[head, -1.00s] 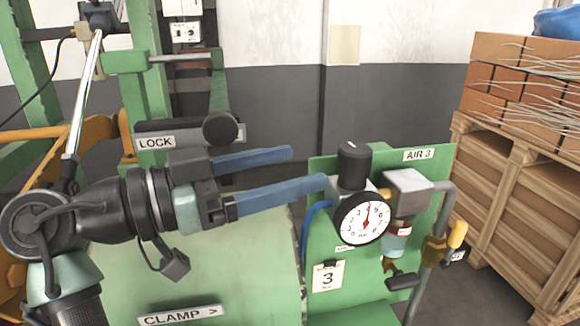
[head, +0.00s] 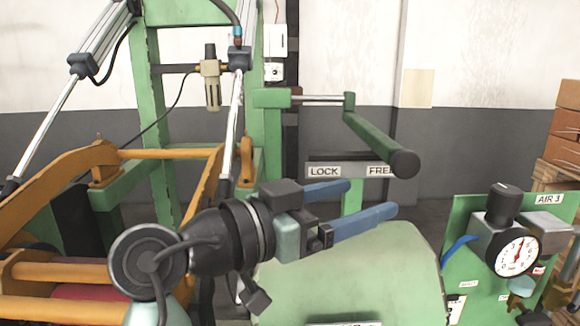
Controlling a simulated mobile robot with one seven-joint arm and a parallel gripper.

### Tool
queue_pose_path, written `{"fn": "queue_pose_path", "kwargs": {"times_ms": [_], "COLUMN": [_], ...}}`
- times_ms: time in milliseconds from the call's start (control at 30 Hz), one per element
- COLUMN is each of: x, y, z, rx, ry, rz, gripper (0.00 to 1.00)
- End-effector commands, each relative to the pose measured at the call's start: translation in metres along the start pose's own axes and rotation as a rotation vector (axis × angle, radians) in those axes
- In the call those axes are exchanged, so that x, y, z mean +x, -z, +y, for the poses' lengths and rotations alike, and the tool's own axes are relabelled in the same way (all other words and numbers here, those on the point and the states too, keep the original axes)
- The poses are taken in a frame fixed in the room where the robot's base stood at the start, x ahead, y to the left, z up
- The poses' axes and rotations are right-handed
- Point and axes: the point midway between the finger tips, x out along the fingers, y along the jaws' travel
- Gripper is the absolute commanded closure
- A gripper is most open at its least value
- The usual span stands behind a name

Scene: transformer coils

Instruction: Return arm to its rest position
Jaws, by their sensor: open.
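My gripper (head: 372,200) is in the middle of the head view, its two blue fingers apart and pointing right. Nothing is between the fingers. My arm comes up from the bottom left to it. The gripper appears in front of the green machine housing (head: 345,268) and below the lever with the dark round knob (head: 404,164). The air panel (head: 462,215) with its black regulator knob (head: 503,204) and gauge (head: 517,251) is at the right, apart from the fingers in the picture.
A LOCK/FREE label plate (head: 345,171) sits behind the lever. An orange frame (head: 160,153) and cylinder rods (head: 50,125) fill the left. Brick-coloured boxes (head: 566,130) on a wooden crate (head: 556,174) stand at the far right.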

Motion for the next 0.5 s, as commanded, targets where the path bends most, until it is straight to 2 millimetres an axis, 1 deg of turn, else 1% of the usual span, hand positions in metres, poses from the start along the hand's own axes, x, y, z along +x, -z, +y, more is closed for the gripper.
{"fn": "queue_pose_path", "kwargs": {"times_ms": [33,133,167,267,367,467,500], "x": [0.004,0.006,0.006,0.000,-0.016,-0.041,-0.053], "y": [0.005,0.018,0.023,0.047,0.078,0.115,0.131], "z": [-0.003,-0.012,-0.014,-0.020,-0.019,-0.008,0.000], "rx": [0.006,0.021,0.027,0.063,0.114,0.182,0.213], "ry": [0.056,0.189,0.232,0.387,0.545,0.694,0.745], "rz": [0.006,0.032,0.045,0.111,0.211,0.346,0.406], "gripper": [0.16,0.16,0.16,0.16,0.16,0.16,0.16]}}
